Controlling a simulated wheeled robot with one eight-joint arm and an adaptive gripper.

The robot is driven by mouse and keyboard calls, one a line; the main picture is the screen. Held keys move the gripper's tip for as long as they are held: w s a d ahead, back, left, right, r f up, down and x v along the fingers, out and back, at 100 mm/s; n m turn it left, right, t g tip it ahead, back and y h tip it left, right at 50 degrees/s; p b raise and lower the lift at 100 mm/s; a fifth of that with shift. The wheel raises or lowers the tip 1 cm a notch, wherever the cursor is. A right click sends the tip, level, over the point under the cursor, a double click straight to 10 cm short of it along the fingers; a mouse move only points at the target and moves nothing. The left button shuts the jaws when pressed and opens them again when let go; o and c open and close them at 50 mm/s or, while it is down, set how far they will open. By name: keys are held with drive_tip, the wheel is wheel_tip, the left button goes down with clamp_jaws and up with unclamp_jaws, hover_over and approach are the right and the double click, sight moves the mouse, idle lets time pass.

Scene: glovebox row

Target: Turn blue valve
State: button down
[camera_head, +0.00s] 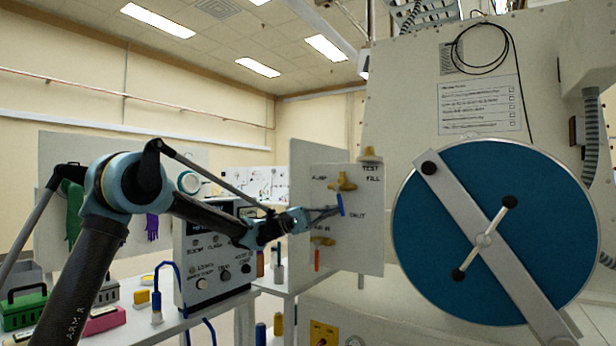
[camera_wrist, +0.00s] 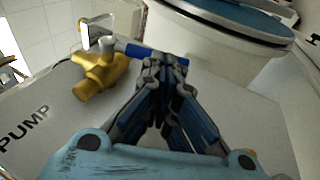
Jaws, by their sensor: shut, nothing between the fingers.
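The blue valve handle (camera_head: 340,204) is a short lever on the upright white panel (camera_head: 365,240). In the wrist view the blue handle (camera_wrist: 130,49) runs out to the right from near a brass valve body (camera_wrist: 100,72). My gripper (camera_head: 326,211) is at the panel, just left of the handle in the head view. In the wrist view my gripper's fingers (camera_wrist: 157,68) are together, and their tips overlap the middle of the handle. They hold nothing, and I cannot tell whether they touch the handle. Part of the handle is hidden behind the fingertips.
An orange-handled valve (camera_head: 317,260) sits lower on the panel. A large blue round door (camera_head: 420,235) with a diagonal bar is right of the panel. A control box (camera_head: 205,275) stands on the bench below my arm, with a green toolbox (camera_head: 24,308) at far left.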

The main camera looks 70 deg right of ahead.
sight(341, 211)
drive_tip(key=shift+s+a, duration=0.15)
drive_tip(key=shift+s, duration=0.65)
drive_tip(key=shift+s+a, duration=0.1)
drive_tip(key=shift+s, duration=0.7)
drive_tip(key=shift+a+x, duration=0.25)
drive_tip(key=shift+x, duration=0.85)
drive_tip(key=shift+s+r, duration=0.25)
drive_tip(key=shift+s, duration=0.15)
drive_tip(key=shift+s+a+r+n+g, duration=0.1)
drive_tip(key=shift+s+r+n+g, duration=0.2)
drive_tip(key=shift+g, duration=0.5)
drive_tip(key=shift+s+a+r, duration=0.1)
drive_tip(key=shift+s+r, duration=0.5)
drive_tip(key=shift+r, duration=0.05)
drive_tip(key=shift+s+r, duration=0.1)
drive_tip(key=shift+r, duration=0.05)
drive_tip(key=v, duration=1.2)
drive_tip(key=shift+a, duration=0.1)
